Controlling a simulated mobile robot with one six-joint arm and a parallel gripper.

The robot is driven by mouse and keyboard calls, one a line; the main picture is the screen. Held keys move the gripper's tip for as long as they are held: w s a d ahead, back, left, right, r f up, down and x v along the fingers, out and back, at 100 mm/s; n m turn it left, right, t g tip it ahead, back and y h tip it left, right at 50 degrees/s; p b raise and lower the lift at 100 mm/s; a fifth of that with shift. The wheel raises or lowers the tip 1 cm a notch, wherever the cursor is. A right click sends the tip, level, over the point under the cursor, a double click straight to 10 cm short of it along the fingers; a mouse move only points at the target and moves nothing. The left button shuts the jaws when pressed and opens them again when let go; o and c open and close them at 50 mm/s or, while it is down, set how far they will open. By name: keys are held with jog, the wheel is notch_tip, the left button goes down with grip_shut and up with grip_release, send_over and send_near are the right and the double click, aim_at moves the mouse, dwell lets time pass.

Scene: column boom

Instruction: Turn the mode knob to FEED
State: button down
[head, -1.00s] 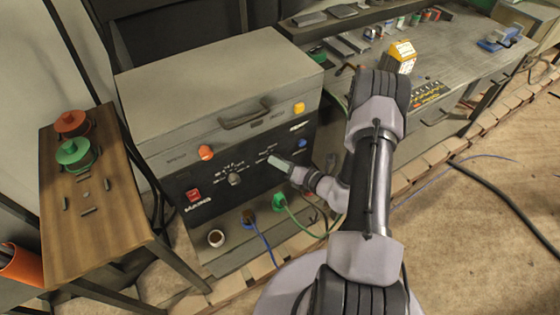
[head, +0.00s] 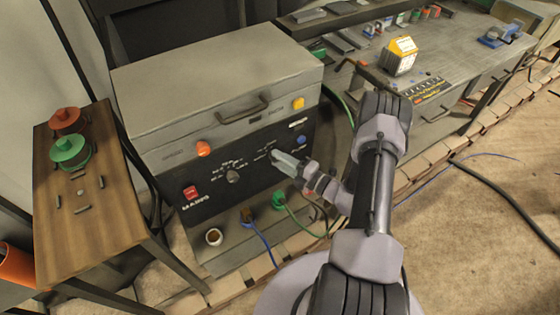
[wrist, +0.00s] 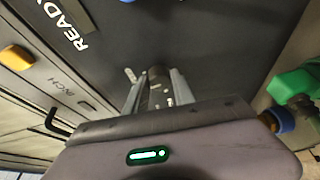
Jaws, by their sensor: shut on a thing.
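A dark control panel (head: 262,165) on the front of a grey machine carries two knobs with printed marks around them. The left knob (head: 233,175) stands free. My gripper (head: 277,155) is at the right knob and covers most of it in the head view. In the wrist view my gripper (wrist: 153,88) has its two fingers on either side of this dark right knob (wrist: 156,88), shut on it. White marks show beside the knob, but I cannot read which is FEED or where the pointer stands.
Below, a green plug (head: 279,201) and cables hang near my arm. A workbench (head: 455,65) stands at right.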

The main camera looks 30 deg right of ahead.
jog(key=shift+f+m, duration=0.1)
jog(key=shift+m, duration=0.4)
dwell(0.3)
jog(key=c, duration=1.1)
grip_release()
jog(key=shift+o, duration=0.2)
jog(key=p+v, duration=0.3)
jog(key=v, duration=1.4)
jog(key=shift+s+f, duration=0.2)
jog(key=shift+f, duration=0.15)
